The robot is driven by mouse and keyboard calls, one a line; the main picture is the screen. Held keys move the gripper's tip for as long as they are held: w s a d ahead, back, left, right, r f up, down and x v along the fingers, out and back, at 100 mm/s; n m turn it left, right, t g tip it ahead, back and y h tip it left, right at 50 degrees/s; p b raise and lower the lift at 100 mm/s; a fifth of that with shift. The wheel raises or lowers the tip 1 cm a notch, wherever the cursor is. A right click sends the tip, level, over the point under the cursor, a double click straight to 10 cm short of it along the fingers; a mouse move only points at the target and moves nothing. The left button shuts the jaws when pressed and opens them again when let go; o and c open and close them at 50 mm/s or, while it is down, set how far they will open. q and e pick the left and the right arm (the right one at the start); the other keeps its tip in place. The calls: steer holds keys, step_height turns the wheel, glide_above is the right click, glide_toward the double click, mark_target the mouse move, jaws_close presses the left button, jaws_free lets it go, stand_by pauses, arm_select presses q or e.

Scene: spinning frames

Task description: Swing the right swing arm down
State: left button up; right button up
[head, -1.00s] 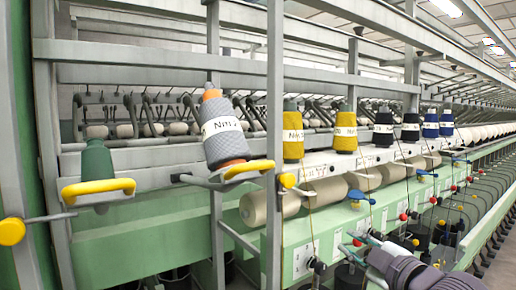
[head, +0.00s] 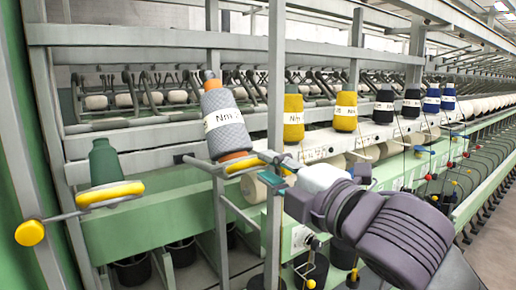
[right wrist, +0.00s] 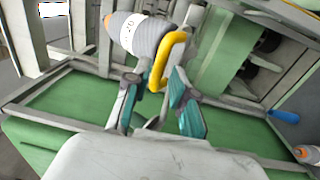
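The right swing arm (head: 202,163) holds a grey yarn cone (head: 224,122) on an orange-tipped tube. Its yellow handle (head: 240,165) sits at the cone's base. My right gripper (head: 269,170) is open just right of that handle. In the right wrist view, the yellow handle (right wrist: 169,52) reaches in between the open teal-padded fingers of my gripper (right wrist: 155,82), and the grey cone (right wrist: 145,34) lies beyond. I cannot tell whether a finger touches the handle. My left gripper is not in view.
The left swing arm has a yellow handle (head: 110,194) and a bare green tube (head: 104,163). A grey upright post (head: 274,80) stands close to my right gripper. Yellow cones (head: 294,118) and dark cones stand farther right. A green rail (head: 170,220) runs below.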

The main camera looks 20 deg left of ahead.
mark_target(261, 163)
steer(key=shift+p+x, duration=0.6)
steer(key=shift+x, duration=1.45)
jaws_close()
